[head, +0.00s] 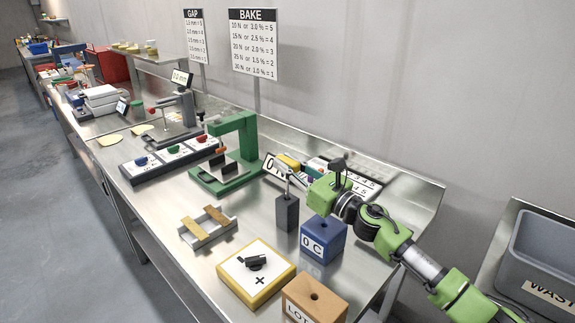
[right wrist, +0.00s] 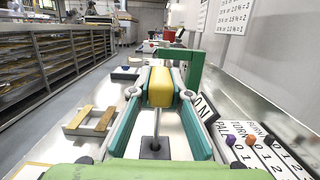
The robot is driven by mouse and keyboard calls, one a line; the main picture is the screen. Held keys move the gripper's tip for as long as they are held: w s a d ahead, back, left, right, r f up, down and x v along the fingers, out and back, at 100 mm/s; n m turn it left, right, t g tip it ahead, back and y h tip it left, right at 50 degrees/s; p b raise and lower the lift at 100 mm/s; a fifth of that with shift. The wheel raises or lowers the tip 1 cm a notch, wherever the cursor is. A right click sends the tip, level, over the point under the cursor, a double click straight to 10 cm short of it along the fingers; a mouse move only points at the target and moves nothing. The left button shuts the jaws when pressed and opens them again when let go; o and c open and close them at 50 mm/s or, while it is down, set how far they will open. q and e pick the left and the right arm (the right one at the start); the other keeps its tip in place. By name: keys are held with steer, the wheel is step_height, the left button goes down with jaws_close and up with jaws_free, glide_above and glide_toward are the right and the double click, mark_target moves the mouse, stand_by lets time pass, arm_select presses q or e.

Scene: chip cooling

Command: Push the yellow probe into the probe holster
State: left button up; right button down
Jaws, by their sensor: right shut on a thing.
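The yellow probe (head: 288,161) is held between the fingers of my right gripper (head: 292,170). Its thin metal rod (head: 288,182) points down at the dark grey block of the probe holster (head: 287,213). The rod's lower end meets the holster's top in the picture; how deep it sits inside cannot be told. In the right wrist view, the yellow probe body (right wrist: 160,87) lies between the two green-edged fingers of the right gripper (right wrist: 161,94), with the holster (right wrist: 154,148) below the rod. My left gripper is not in view.
A blue block marked 0 C (head: 323,240) stands close right of the holster. A green press frame (head: 248,138) stands behind it. A yellow-edged pad (head: 256,274), an orange block (head: 314,299) and a small tray (head: 208,228) are in front. A grey waste bin (head: 545,250) is at right.

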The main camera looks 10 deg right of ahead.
mark_target(287, 182)
steer(key=shift+f+b, duration=2.55)
steer(key=shift+f, duration=0.1)
steer(key=shift+r, duration=0.1)
steer(key=shift+r+p, duration=3.05)
steer(key=shift+r, duration=0.3)
steer(key=shift+f+b, duration=2.8)
steer(key=shift+b, duration=0.05)
